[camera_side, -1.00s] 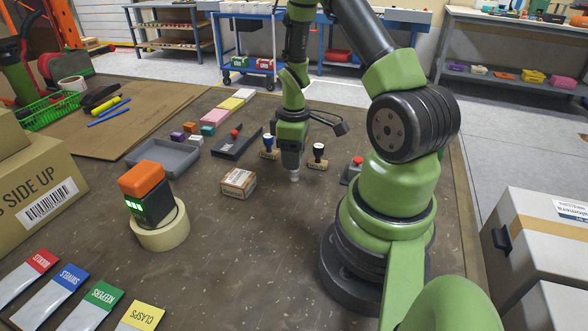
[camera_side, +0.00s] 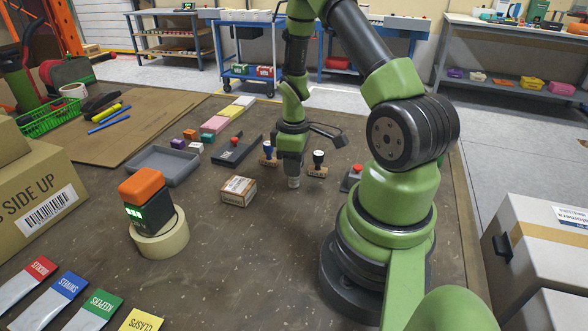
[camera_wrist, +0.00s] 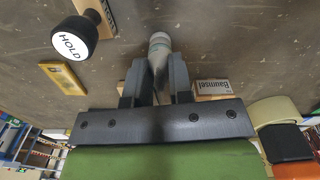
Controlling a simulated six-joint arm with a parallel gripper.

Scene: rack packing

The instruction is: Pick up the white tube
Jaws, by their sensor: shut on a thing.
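The white tube (camera_wrist: 159,42) is between my gripper's two dark fingers in the wrist view, with its pale end sticking out past the fingertips. In the side view its pale lower end (camera_side: 294,183) shows just under my gripper (camera_side: 292,176), close to the table. My gripper (camera_wrist: 158,65) is shut on the tube and points down. The rest of the tube is hidden between the fingers. I cannot tell whether its lower end touches the table.
A small cardboard box (camera_side: 238,191) lies front left. A grey tray (camera_side: 162,168) and a tape roll (camera_side: 161,241) are farther left. The front middle table is clear.

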